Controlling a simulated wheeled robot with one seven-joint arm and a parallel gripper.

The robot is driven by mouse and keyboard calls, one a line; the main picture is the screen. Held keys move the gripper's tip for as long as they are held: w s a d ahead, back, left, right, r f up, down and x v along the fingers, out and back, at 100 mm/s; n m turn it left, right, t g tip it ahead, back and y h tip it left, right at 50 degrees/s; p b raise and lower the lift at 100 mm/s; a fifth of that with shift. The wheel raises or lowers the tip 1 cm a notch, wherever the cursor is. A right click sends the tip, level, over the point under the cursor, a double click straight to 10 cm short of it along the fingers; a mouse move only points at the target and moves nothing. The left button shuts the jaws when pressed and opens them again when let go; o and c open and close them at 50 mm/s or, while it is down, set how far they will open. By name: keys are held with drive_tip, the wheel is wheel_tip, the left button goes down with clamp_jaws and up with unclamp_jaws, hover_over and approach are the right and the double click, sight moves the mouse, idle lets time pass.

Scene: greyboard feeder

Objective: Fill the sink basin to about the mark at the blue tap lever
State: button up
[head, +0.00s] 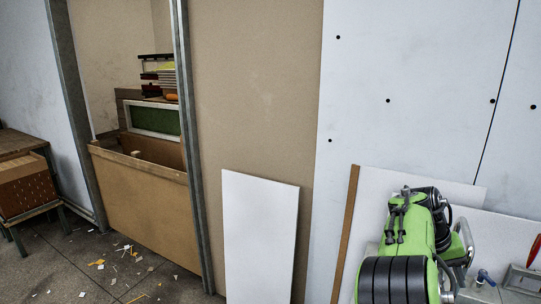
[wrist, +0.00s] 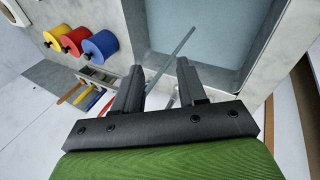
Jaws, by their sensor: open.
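My gripper (wrist: 160,66) is open in the wrist view, its two black fingers apart. A thin grey rod or pipe (wrist: 184,42) crosses behind the fingers; I cannot tell if it touches them. Beyond the fingertips lies the basin (wrist: 220,25), a blue-grey recess with a pale rim. I cannot tell its water level, and I see no mark. In the head view a chrome curved spout (head: 467,240) stands right of my green arm, with a small blue lever (head: 487,275) below it. My arm hides part of this area, and the gripper's fingers are not clear there.
Yellow (wrist: 58,33), red (wrist: 72,40) and blue (wrist: 100,46) cylinders stand left of the basin in the wrist view, above a small rack of tools (wrist: 96,76). In the head view, a white panel (head: 260,235) leans on the wall and scraps litter the floor (head: 75,265).

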drive_tip(key=s+a+r+n+t+y+p, duration=0.1)
drive_tip(key=s+a+r+n+t+y, duration=0.1)
drive_tip(key=s+a, duration=1)
drive_tip(key=s+a+r+n+t+y+p, duration=0.1)
drive_tip(key=s+a+r+n+t+y, duration=0.1)
drive_tip(key=s+a, duration=1)
drive_tip(key=t+y, duration=0.1)
drive_tip(key=t, duration=0.1)
drive_tip(key=shift+t+y+p, duration=0.3)
drive_tip(key=shift+t, duration=0.1)
drive_tip(key=shift+s+r, duration=0.1)
